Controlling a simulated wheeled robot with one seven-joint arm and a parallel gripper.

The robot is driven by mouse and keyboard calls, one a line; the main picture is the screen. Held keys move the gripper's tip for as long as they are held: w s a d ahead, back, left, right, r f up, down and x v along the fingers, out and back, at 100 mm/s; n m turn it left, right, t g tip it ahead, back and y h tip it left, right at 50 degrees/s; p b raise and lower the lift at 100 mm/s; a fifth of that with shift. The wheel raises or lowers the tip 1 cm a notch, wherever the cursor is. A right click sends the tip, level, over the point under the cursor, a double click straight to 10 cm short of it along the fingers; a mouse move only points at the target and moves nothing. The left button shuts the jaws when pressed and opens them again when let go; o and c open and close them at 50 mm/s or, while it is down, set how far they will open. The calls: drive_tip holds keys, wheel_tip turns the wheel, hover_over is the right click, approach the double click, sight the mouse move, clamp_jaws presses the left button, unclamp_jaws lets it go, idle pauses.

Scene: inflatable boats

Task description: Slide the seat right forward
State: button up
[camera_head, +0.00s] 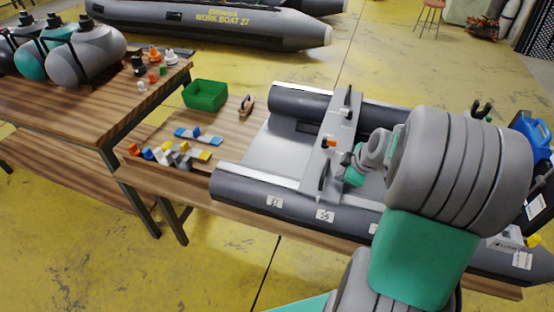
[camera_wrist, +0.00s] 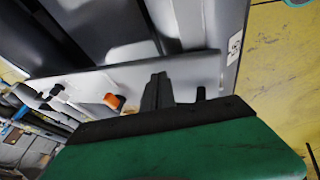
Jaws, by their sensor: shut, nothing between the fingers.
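The seat (camera_head: 341,128) is a light grey board lying across the small grey inflatable boat (camera_head: 250,187). It has black uprights near its ends and an orange knob (camera_head: 331,143) near its middle. In the wrist view the seat (camera_wrist: 75,88) runs across the picture, with the orange knob (camera_wrist: 113,100) left of my fingers and a black peg (camera_wrist: 200,93) to their right. My gripper (camera_wrist: 158,84) is shut and empty, its dark fingertips close beside the seat. I cannot tell whether they touch it. In the head view my arm hides the boat's right part.
The boat lies on a wooden bench (camera_head: 150,180). Left of it are a green bin (camera_head: 205,95), a blue part (camera_head: 198,136) and several coloured blocks (camera_head: 170,155). A blue container (camera_head: 535,135) stands at the right. The boat's grey floor left of the seat is clear.

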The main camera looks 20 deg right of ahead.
drive_tip(key=shift+w+a+f+b, duration=0.2)
drive_tip(key=shift+w+a+b, duration=0.25)
drive_tip(key=shift+w+a, duration=1.9)
drive_tip(key=shift+w+a+f+b, duration=0.35)
drive_tip(key=shift+w+a, duration=1)
drive_tip(key=shift+a, duration=1.95)
drive_tip(key=shift+w+a+f+b, duration=0.1)
drive_tip(key=shift+w+a+b, duration=0.45)
drive_tip(key=shift+w+a, duration=1.8)
drive_tip(key=shift+s+a, duration=0.5)
drive_tip(key=shift+s+d+r, duration=0.1)
drive_tip(key=shift+s+d, duration=0.45)
drive_tip(key=shift+d, duration=0.3)
wheel_tip(320, 180, up, 10)
drive_tip(key=p, duration=0.5)
drive_tip(key=shift+w, duration=0.35)
